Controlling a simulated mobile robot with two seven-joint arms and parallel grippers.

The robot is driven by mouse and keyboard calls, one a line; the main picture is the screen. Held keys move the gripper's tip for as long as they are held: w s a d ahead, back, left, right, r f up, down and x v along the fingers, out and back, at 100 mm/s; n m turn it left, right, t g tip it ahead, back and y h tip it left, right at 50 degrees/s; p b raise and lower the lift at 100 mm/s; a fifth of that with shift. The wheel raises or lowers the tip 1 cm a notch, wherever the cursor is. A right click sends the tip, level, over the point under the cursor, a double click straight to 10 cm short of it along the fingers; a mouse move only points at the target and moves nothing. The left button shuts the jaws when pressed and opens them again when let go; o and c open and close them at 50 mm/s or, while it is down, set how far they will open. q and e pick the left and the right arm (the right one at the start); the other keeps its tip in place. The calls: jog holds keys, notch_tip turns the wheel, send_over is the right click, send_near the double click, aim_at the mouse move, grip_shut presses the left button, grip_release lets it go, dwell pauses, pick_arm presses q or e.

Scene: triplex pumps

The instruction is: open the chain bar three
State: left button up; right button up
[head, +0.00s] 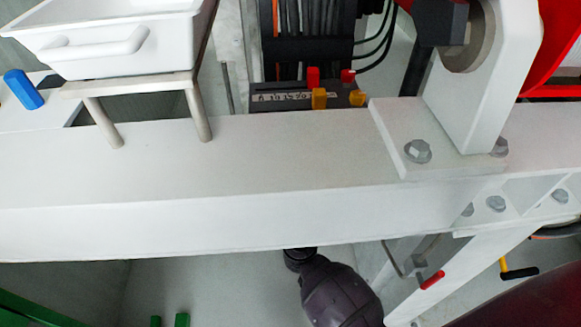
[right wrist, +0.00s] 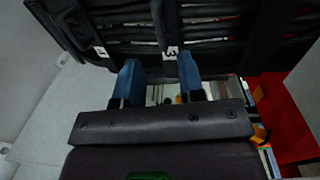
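In the right wrist view, my right gripper (right wrist: 160,88) has its two blue fingers apart, with a gap between them. A dark bar with a white label "3" (right wrist: 172,51) comes down just beyond the fingertips, nearer the right finger. I cannot tell whether a finger touches it. Another dark bar with a label "1" (right wrist: 100,51) is to the left. In the head view, a black cable chain (head: 308,47) with several cables is at the top centre. My right gripper is hidden there, and my left gripper is not in view.
A white beam (head: 200,180) crosses the head view. A white tub (head: 115,45) stands on a small rack at upper left, beside a blue object (head: 24,89). A black block with red and yellow knobs (head: 305,97) sits behind the beam. A bolted white bracket (head: 455,100) stands right.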

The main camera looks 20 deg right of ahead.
jog(key=shift+b+x, duration=0.7)
jog(key=shift+x, duration=3.6)
jog(key=shift+c, duration=0.3)
grip_shut()
